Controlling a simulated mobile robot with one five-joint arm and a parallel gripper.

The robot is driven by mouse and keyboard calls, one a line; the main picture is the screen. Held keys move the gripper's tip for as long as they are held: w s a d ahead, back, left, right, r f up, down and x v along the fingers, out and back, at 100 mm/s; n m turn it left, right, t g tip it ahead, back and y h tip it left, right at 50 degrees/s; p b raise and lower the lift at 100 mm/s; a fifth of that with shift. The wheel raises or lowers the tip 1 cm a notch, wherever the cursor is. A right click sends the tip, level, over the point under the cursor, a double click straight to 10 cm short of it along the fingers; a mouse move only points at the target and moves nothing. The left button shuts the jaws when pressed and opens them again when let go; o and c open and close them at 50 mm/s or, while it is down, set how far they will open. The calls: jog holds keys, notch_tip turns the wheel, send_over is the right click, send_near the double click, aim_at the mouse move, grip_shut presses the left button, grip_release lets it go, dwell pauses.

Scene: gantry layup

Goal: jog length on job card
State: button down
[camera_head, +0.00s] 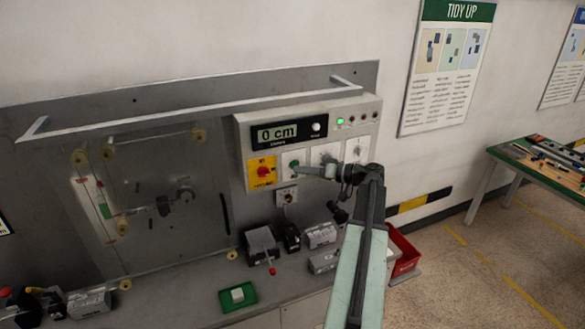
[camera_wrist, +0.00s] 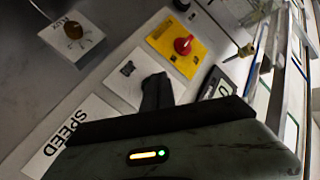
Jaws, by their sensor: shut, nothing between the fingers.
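A grey control box holds a black display (camera_head: 284,133) that reads 0 cm. Below it is a white plate with a green button (camera_head: 294,163), between a yellow plate with a red knob (camera_head: 264,171) and another white plate (camera_head: 325,154). My gripper (camera_head: 304,170) is shut and empty, its tip in front of the green button's plate; contact cannot be told. In the wrist view its dark fingers (camera_wrist: 157,92) cover part of a white plate (camera_wrist: 131,72), beside the red knob (camera_wrist: 183,45) and a plate marked SPEED (camera_wrist: 68,133). I cannot pick out a job card.
A bench below holds grey blocks (camera_head: 262,243) and a green tray (camera_head: 238,306). A red bin (camera_head: 403,255) stands right of my arm.

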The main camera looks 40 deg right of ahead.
jog(key=shift+w+d, duration=0.2)
jog(key=shift+w, duration=0.25)
dwell(0.4)
dwell(2.5)
jog(key=shift+s+a, duration=0.35)
jog(key=shift+s, duration=0.45)
jog(key=shift+s+a, duration=0.3)
jog(key=shift+s, duration=0.5)
jog(key=shift+s+a, duration=0.35)
jog(key=shift+s, duration=0.4)
jog(key=shift+s+a, duration=0.3)
jog(key=shift+s, duration=0.5)
dwell(1.5)
